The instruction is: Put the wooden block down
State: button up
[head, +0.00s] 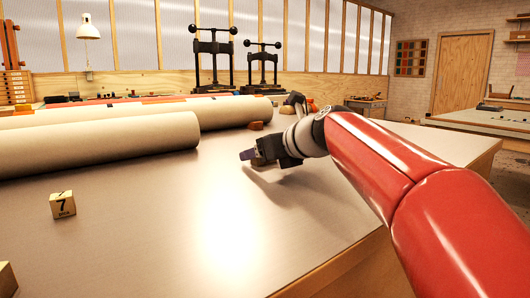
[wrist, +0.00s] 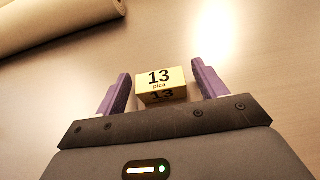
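A pale wooden block marked "13 pica" (wrist: 160,85) sits between the two purple fingers of my gripper (wrist: 161,70) in the wrist view. A narrow gap shows between the block and each finger, so my gripper is open around it and not clamped on it. In the head view my gripper (head: 252,156) is low over the metal-topped table (head: 205,225), right of the middle, with its shadow beneath. The block is mostly hidden there by the fingers. Whether it rests fully on the table is hard to tell.
Another wooden block marked "7" (head: 63,205) stands at the left, and a block's corner (head: 7,279) shows at the lower left. Large pale rolls (head: 100,144) lie along the back left. A small brown piece (head: 256,126) lies behind my gripper. The table's front middle is clear.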

jog(key=v, duration=1.2)
jog(key=shift+d, duration=0.1)
